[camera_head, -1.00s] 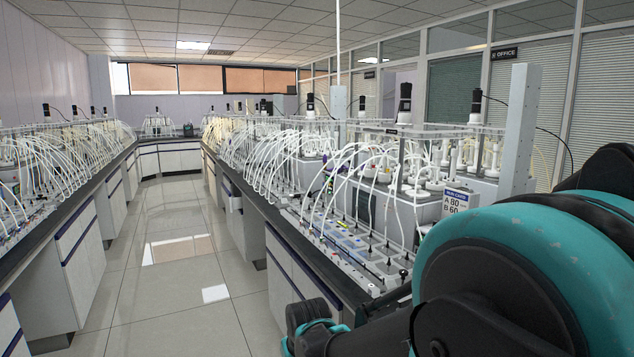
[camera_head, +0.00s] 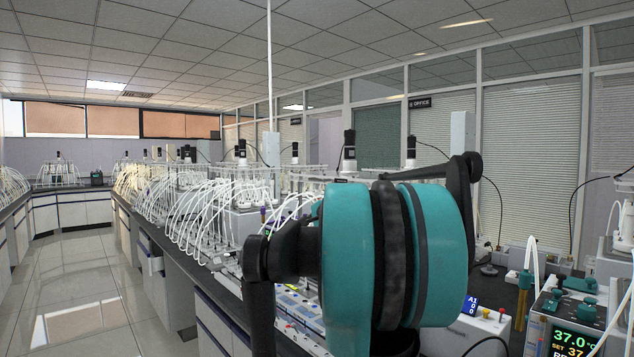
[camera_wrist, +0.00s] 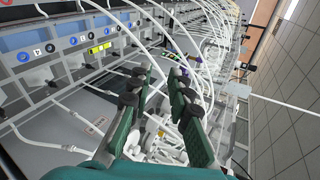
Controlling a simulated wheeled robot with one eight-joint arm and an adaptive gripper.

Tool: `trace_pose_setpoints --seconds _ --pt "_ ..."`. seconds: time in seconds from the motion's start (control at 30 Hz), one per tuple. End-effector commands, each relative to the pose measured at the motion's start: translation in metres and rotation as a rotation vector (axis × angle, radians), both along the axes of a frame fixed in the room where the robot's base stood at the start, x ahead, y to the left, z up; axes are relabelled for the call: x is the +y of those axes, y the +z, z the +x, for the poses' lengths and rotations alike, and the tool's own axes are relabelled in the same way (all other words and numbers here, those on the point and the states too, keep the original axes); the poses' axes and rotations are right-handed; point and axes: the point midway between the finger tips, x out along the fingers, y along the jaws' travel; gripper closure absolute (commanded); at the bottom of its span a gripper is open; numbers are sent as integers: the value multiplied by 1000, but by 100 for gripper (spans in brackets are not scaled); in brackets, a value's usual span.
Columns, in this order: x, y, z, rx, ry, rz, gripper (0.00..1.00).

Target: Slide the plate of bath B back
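My gripper (camera_wrist: 160,85) shows in the wrist view, its two dark green fingers apart with nothing held between them. It is above a bench with white tubes and grey equipment. In the head view my teal arm joint covers the middle, and my gripper is not seen. A teal-topped bath unit (camera_head: 572,335) with a lit display reading 37.0 stands at the lower right of the head view, cut by the frame edge. I cannot tell whether it is bath B. I cannot make out a sliding plate in either view.
A row of reactors with white tubes (camera_head: 185,195) lines the long bench. In the wrist view a grey panel (camera_wrist: 75,45) has round blue markers. Tiled floor (camera_head: 75,285) is open at left.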

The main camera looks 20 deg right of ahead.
Motion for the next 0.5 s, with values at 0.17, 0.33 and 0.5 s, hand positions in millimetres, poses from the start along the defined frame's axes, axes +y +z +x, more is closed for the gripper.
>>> trace_pose_setpoints --seconds 0.17,0.33,0.5 --pt "-84 115 25 -122 -248 303 81" --pt "-121 164 27 -184 -350 448 81" --pt "-128 171 38 -197 -369 478 81"
